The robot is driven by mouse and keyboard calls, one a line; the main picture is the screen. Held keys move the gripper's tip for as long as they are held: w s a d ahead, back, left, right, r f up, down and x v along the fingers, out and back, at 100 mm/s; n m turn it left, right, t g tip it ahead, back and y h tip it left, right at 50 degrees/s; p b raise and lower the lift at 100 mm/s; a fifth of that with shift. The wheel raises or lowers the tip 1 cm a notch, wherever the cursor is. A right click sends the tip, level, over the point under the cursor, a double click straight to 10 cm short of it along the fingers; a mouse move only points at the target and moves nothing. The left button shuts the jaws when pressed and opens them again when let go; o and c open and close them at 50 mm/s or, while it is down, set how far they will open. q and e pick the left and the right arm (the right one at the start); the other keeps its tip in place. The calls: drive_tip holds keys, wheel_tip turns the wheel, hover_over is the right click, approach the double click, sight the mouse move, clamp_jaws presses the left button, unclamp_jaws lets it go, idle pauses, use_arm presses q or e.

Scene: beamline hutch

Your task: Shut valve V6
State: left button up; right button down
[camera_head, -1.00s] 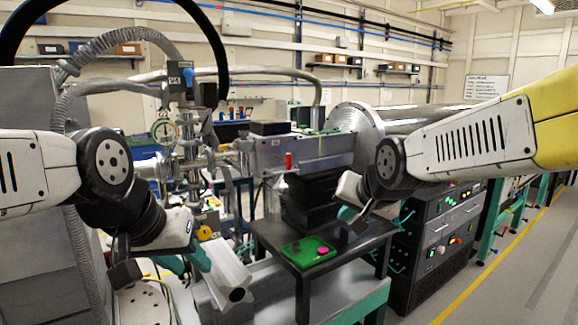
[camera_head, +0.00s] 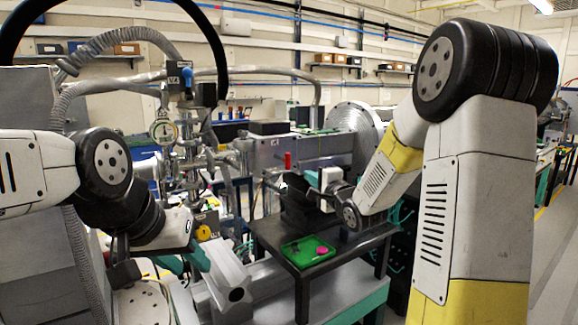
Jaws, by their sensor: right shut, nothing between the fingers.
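A valve with a blue body (camera_head: 187,82) stands atop the metal pipework at centre left. A small white tag beside it starts with V, but I cannot read its number surely. A yellow round knob (camera_head: 203,232) sits lower on the same pipework, and a red handle (camera_head: 287,160) stands at the grey beamline box. I cannot tell which of these is V6. My right gripper (camera_head: 270,184) points left in front of the box, shut and empty, apart from the blue valve.
A pressure gauge (camera_head: 162,131) and a ribbed hose (camera_head: 110,42) crowd the pipework. A dark small table (camera_head: 340,258) holds a green tray (camera_head: 294,254) with a pink disc. A pale beam (camera_head: 226,272) lies between my left gripper and the table.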

sight(289, 162)
drive_tip(key=x, duration=1.4)
drive_tip(key=x, duration=0.2)
drive_tip(key=a+x, duration=0.1)
drive_tip(key=x, duration=0.2)
drive_tip(key=shift+s+r, duration=0.1)
drive_tip(key=shift+r, duration=0.1)
idle(0.3)
